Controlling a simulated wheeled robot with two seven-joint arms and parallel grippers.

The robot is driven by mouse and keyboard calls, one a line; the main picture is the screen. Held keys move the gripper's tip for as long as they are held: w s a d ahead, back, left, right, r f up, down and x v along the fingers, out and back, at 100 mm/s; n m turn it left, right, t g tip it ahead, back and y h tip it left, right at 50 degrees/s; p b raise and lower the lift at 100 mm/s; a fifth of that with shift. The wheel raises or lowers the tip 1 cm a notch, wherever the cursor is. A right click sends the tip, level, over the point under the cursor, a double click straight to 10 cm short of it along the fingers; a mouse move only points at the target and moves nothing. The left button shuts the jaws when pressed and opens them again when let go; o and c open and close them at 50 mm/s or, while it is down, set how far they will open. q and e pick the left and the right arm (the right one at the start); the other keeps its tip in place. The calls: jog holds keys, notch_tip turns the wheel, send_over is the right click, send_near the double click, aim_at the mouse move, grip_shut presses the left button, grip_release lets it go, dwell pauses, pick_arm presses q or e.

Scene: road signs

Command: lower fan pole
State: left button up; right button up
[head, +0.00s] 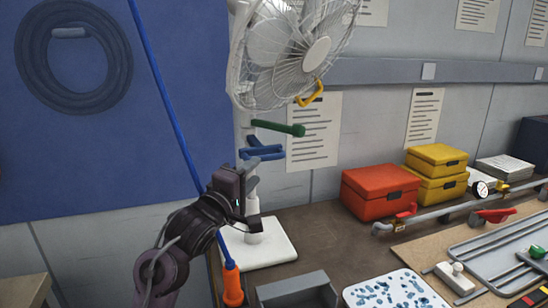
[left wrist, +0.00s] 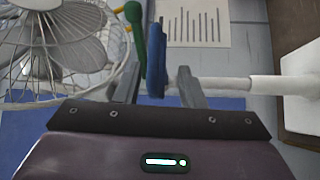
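A white caged fan (head: 290,50) stands at the top middle of the head view on a pole with a white base (head: 262,245). The white pole (left wrist: 275,85) lies sideways in the left wrist view. A yellow handle (head: 310,93), a green lever (head: 280,128) and a blue lever (head: 262,152) stick out below the fan head. My left gripper (head: 250,174) is at the pole, just below the blue lever. In the left wrist view its fingers (left wrist: 158,83) are apart, with the blue lever (left wrist: 156,55) appearing between them. Contact cannot be told. My right gripper is out of view.
Red (head: 380,193) and yellow boxes (head: 437,160) stand right of the fan on the bench, beside a pipe with a gauge. A grey tray (head: 298,290), a speckled board (head: 395,290) and an orange-handled tool (head: 232,288) are near the front. A blue cord crosses behind my left arm.

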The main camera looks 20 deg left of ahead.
aim_at(263, 160)
pick_arm(q)
jog(key=shift+w+r, duration=0.15)
jog(key=shift+r, duration=0.25)
jog(key=shift+w+r+p, duration=0.25)
jog(key=shift+p, duration=0.1)
jog(key=p+x, duration=0.1)
jog(key=x, duration=0.1)
jog(key=shift+w+d+r, duration=0.1)
jog(key=shift+w, duration=0.2)
jog(key=x, duration=0.2)
jog(key=shift+w+d, duration=0.1)
jog(key=shift+w, duration=0.2)
jog(key=shift+w+f, duration=0.25)
jog(key=shift+w, duration=0.1)
jog(key=c, duration=0.8)
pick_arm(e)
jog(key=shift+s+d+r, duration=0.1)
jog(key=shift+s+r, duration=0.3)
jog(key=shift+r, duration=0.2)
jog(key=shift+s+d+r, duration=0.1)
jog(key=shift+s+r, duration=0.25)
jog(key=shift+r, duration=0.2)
